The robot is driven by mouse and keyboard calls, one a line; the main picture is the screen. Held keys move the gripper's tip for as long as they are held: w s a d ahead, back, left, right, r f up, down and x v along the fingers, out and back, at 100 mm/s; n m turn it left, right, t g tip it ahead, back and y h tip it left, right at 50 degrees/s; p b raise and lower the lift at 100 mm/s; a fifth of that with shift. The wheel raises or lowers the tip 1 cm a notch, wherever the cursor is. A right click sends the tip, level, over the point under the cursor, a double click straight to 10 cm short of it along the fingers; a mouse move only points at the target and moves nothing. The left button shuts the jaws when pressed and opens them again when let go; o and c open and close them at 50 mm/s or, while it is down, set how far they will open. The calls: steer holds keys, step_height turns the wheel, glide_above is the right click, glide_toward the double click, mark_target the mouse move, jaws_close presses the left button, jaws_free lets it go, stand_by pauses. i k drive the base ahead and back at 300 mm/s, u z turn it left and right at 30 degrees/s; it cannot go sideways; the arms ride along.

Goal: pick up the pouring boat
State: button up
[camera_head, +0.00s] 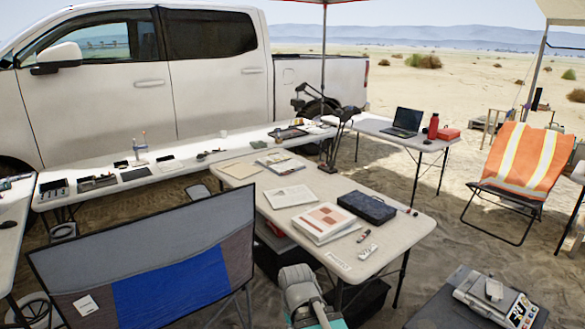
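I cannot make out a pouring boat for certain in the head view. A small pale piece (494,289) rests on the grey bench scale (489,302) at the lower right, but it is too small to identify. A pale grey jointed part with a teal edge at the bottom centre looks like a link of my arm. My gripper is not in view.
A white table (385,244) holding papers, a binder and a black case (366,207) stands in the middle. A long table (205,154) with tools runs beside the white pickup. A cloth-covered panel (165,275) blocks the lower left. An orange chair (527,160) stands right; sand lies between.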

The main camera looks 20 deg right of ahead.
mark_target(495, 289)
steer(key=z, duration=0.3)
steer(key=i, duration=0.55)
steer(key=z, duration=1)
steer(key=i, duration=1)
steer(key=z, duration=0.5)
steer(key=k, duration=0.95)
steer(key=z, duration=0.15)
steer(key=i, duration=0.25)
